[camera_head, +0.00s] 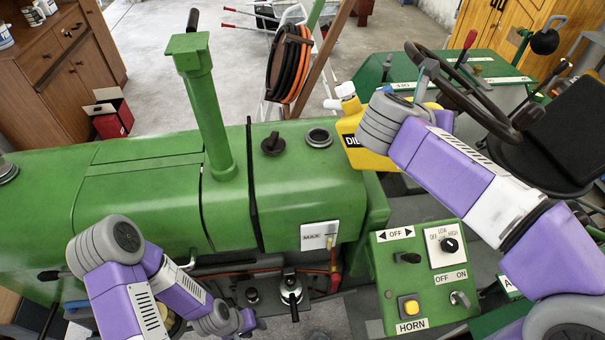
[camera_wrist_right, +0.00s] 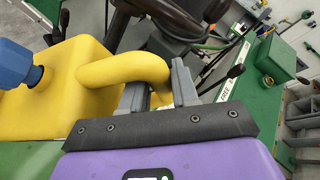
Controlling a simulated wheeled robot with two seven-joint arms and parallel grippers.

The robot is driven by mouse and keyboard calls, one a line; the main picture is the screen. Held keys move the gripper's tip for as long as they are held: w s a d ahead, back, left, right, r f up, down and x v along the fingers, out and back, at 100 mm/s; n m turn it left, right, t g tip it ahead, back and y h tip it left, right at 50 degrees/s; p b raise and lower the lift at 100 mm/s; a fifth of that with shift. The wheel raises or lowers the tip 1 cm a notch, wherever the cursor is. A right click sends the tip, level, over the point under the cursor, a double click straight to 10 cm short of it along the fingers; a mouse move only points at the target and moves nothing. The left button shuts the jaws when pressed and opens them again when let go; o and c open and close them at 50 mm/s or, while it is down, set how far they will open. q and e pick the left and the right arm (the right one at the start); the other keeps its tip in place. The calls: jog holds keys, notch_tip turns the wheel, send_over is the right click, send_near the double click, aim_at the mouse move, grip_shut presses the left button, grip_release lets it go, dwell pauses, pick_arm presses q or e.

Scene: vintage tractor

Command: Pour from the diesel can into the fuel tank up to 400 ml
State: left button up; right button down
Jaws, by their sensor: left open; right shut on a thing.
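The yellow diesel can (camera_head: 374,160) is held in the air to the right of the fuel tank's open filler neck (camera_head: 319,137). Its pale spout is at its upper left, and a blue spout part shows in the right wrist view. The can looks roughly upright. My right gripper (camera_wrist_right: 160,90) is shut on the can's yellow handle (camera_wrist_right: 122,70); my right arm hides part of the can in the head view. The black tank cap (camera_head: 273,144) rests on the green hood left of the neck. My left gripper (camera_head: 245,321) is open, low beside the tractor, away from the can.
A white gauge marked MAX (camera_head: 319,235) is on the tank's side; its level is too small to read. A green exhaust pipe (camera_head: 210,110) stands left of the cap. A green switch panel (camera_head: 420,275) and the steering wheel (camera_head: 470,85) are at the right.

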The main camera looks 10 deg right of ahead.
jog(key=shift+w+a+r+n+p, duration=0.15)
jog(key=shift+r+p, duration=0.25)
jog(key=shift+p, duration=0.05)
jog(key=shift+w+a+r+n+p, duration=0.1)
jog(key=shift+a+r+n+p, duration=0.05)
jog(key=shift+r+p, duration=0.25)
dwell(3.2)
jog(key=shift+w+a+r+g+p, duration=0.1)
jog(key=shift+w+a+g+p, duration=0.1)
jog(key=shift+g+p, duration=0.15)
dwell(3.6)
